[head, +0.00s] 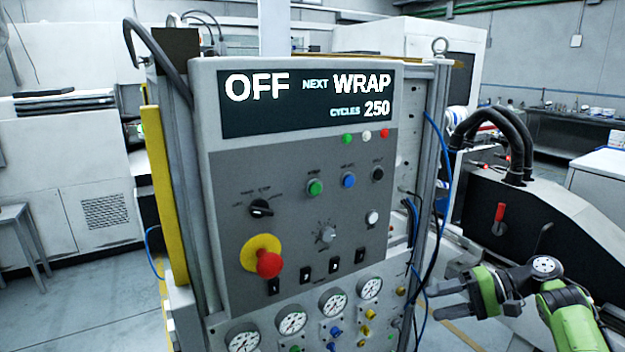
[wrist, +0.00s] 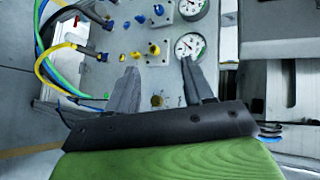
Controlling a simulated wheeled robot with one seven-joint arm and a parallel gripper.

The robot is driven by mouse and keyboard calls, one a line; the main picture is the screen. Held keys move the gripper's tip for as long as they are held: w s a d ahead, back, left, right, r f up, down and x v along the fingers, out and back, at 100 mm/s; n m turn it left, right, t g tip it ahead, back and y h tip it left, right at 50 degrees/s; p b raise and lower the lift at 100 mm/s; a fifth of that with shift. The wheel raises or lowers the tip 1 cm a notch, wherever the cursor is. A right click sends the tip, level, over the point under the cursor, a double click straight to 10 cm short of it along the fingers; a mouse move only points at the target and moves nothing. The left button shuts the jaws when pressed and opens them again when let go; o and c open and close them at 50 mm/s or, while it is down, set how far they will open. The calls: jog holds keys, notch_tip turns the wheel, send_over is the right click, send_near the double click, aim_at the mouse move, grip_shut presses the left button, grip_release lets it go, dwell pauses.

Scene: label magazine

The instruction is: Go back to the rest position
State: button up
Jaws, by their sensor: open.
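My gripper (head: 447,299) is at the lower right in the head view, to the right of the control panel's lower part. It is open and empty. In the wrist view its two grey fingers (wrist: 160,88) stand apart, with the gauge and fitting panel in front of them. I see no contact between the fingers and the panel. The control panel (head: 290,165) stands in the middle of the head view. Its display (head: 305,100) reads OFF, NEXT WRAP, CYCLES 250.
A red emergency button (head: 269,264), coloured push buttons and several gauges (head: 332,301) cover the panel. Blue and black hoses (head: 428,230) hang along its right side. A dark machine with a red lever (head: 499,213) stands behind my arm. Open floor (head: 85,310) shows at left.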

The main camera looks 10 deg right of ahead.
jog(key=a+r+n+g+h, duration=0.2)
jog(key=a+n+g+h, duration=0.15)
jog(key=a, duration=1.05)
jog(key=s+a+n+g+h, duration=0.2)
jog(key=s+a+h, duration=0.4)
jog(key=a, duration=0.3)
jog(key=s+r+t+h, duration=0.1)
jog(key=s+t+h, duration=0.35)
jog(key=s, duration=1.65)
notch_tip(320, 180, up, 11)
jog(key=t+y+p, duration=0.1)
jog(key=t+p, duration=0.1)
jog(key=p, duration=0.8)
jog(key=shift+d+y+p, duration=0.3)
jog(key=shift+d, duration=0.05)
jog(key=shift+f, duration=0.1)
